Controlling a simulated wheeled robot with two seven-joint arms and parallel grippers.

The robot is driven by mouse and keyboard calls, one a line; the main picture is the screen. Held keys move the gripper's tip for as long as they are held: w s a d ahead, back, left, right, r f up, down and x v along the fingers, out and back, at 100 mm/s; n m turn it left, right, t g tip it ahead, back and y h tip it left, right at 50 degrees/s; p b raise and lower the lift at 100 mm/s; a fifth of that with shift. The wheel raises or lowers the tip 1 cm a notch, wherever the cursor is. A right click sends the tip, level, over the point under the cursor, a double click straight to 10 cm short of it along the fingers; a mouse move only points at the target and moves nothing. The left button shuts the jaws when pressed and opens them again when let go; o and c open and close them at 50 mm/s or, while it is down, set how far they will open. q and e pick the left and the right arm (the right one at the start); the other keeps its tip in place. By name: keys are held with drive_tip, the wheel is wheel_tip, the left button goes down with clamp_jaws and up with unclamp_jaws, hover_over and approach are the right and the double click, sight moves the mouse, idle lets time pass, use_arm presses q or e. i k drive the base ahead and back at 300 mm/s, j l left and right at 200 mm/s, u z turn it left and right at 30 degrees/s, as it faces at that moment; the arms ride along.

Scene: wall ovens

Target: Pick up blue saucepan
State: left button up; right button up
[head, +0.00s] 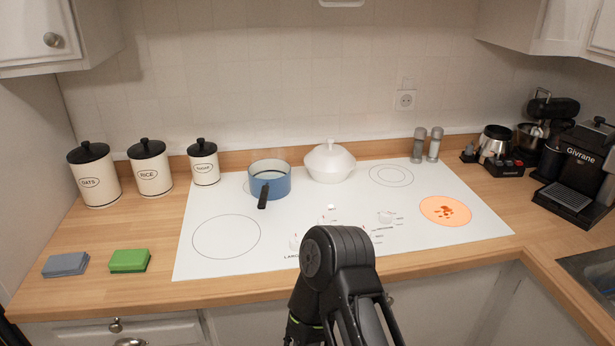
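The blue saucepan (278,184) stands upright on the white cooktop (330,205), toward its back left. Its black handle (263,196) points toward the front. The saucepan looks open at the top. A black arm link of mine rises at the bottom middle, in front of the cooktop, well apart from the saucepan. Neither of my grippers shows in the head view.
A white lidded pot (330,163) stands just right of the saucepan. A glowing orange burner (445,211) is at the cooktop's right. Canisters (150,168) stand back left; sponges (129,261) lie front left. A coffee machine (583,165) stands far right. The cooktop's front left is clear.

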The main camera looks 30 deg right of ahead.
sight(265, 190)
drive_tip(key=z, duration=0.9)
drive_tip(key=k+l+z, duration=0.35)
drive_tip(key=l+z, duration=0.15)
